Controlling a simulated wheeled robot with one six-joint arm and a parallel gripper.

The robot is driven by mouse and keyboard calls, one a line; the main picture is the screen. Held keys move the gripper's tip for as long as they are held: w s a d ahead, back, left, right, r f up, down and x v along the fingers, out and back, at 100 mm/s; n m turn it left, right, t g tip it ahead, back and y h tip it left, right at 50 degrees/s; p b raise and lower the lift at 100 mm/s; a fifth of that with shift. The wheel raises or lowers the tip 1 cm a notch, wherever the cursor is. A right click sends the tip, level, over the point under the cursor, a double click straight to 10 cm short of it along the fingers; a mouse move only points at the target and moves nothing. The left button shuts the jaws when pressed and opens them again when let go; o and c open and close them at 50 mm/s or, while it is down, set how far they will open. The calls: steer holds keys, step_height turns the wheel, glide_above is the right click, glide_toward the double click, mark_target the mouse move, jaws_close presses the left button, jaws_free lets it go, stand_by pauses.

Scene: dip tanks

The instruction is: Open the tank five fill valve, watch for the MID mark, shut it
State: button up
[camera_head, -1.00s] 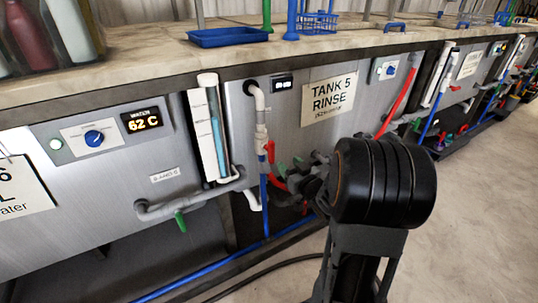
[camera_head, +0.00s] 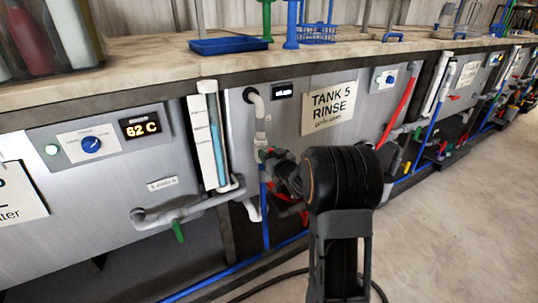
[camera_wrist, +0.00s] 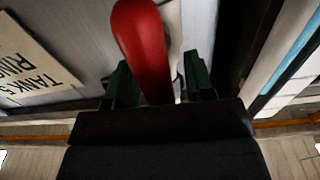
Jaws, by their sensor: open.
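The tank 5 panel carries a "TANK 5 RINSE" sign (camera_head: 328,104); the sign also shows upside down in the wrist view (camera_wrist: 30,62). A white fill pipe (camera_head: 260,118) runs down its left side. In the wrist view, a red lever handle (camera_wrist: 141,40) reaches between the green-tipped fingers of my gripper (camera_wrist: 159,78), which is open; contact cannot be told. In the head view my gripper (camera_head: 268,162) is at the pipe's valve, and the arm partly hides it. A sight gauge (camera_head: 206,140) with a blue column stands left of the pipe; its marks are unreadable.
The neighbouring tank at left has a 62 C display (camera_head: 140,126) and a blue knob (camera_head: 91,145). A green-handled drain valve (camera_head: 178,230) hangs below it. A blue tray (camera_head: 228,45) lies on the counter. Floor at right is clear.

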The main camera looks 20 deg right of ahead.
steer(key=shift+w, duration=0.15)
jaws_close()
stand_by(0.4)
steer(key=shift+m, duration=0.4)
steer(key=m+p, duration=0.2)
steer(key=m, duration=0.1)
steer(key=shift+d, duration=0.35)
steer(key=shift+w+d+f+m+p, duration=0.1)
steer(key=shift+d+f+m+p, duration=0.2)
steer(key=shift+m+p, duration=1.45)
steer(key=shift+s+d+f+m+p, duration=0.15)
steer(key=shift+f+m+p, duration=0.3)
steer(key=shift+m, duration=2.55)
steer(key=shift+w+d+f+m+p, duration=0.25)
steer(key=shift+m+p, duration=0.85)
steer(key=shift+m, duration=1.25)
steer(key=shift+s+f, duration=0.1)
steer(key=shift+f, duration=0.05)
